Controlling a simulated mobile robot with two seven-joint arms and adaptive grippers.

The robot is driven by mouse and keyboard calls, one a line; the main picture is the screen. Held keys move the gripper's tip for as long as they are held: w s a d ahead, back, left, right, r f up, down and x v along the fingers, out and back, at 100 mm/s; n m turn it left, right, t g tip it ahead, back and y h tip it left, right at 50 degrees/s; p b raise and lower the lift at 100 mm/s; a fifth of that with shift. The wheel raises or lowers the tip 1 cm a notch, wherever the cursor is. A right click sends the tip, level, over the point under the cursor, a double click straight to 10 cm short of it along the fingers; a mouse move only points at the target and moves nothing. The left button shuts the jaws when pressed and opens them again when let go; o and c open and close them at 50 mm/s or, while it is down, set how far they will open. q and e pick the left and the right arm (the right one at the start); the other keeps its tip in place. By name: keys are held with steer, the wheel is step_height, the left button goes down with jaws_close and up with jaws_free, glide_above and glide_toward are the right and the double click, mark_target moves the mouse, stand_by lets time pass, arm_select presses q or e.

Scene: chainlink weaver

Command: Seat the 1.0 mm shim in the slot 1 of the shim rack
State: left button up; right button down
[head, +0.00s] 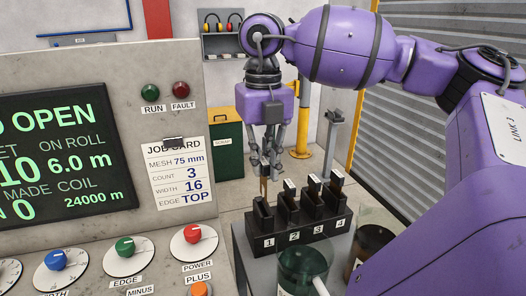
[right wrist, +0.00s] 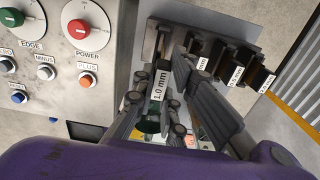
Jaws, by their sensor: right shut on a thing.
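My right gripper (head: 268,166) points down over the left end of the dark shim rack (head: 318,231). It is shut on the 1.0 mm shim (head: 263,187), a thin brownish strip above the slot marked 1. In the right wrist view its white "1.0 mm" label (right wrist: 160,85) shows between the fingers (right wrist: 172,95). The shim looks upright and its lower end is at or near the mouth of slot 1; I cannot tell how deep it is. Slots 2, 3 and 4 hold other dark shims with white labels. My left gripper is not in view.
The rack stands on a grey stand (head: 245,262). A control panel (head: 190,90) with knobs is on the left. A green bin (head: 226,135) is behind.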

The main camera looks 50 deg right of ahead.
mark_target(263, 184)
step_height(263, 184, down, 3)
steer(key=shift+r, duration=0.1)
steer(key=shift+f, duration=0.85)
steer(key=shift+w+f, duration=0.1)
steer(key=shift+f, duration=0.05)
stand_by(0.3)
steer(key=shift+f, duration=0.5)
stand_by(0.6)
steer(key=shift+d+f, duration=0.1)
steer(key=shift+f, duration=0.45)
stand_by(0.5)
steer(key=c, duration=1.7)
jaws_free()
